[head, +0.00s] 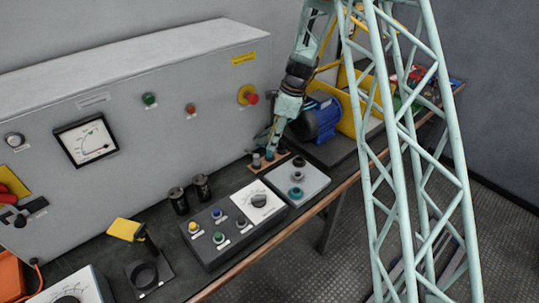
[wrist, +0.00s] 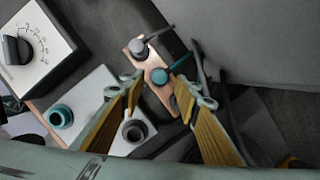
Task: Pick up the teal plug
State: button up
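The teal plug (wrist: 160,76) stands on a small copper-coloured plate (wrist: 150,62) in the wrist view, with a thin teal part slanting up to the right. A grey plug (wrist: 137,46) stands beside it on the same plate; it also shows in the head view (head: 256,161). My gripper (wrist: 158,88) is open, with one finger on each side of the line to the teal plug. The plug shows between and just beyond the fingertips, and no contact is visible. In the head view my gripper (head: 270,146) is low over the plate and largely hides the teal plug.
A grey socket panel (head: 310,180) with a teal socket (wrist: 60,115) and dark sockets is close by. A dial box (head: 240,215), two black cylinders (head: 190,194), a large grey cabinet (head: 200,130) and a blue motor (head: 318,118) crowd the bench.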

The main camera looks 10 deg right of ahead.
aim_at(270, 153)
dwell(0.3)
jog(key=shift+b+x, duration=1)
jog(key=shift+x, duration=1.6)
jog(key=c, duration=1)
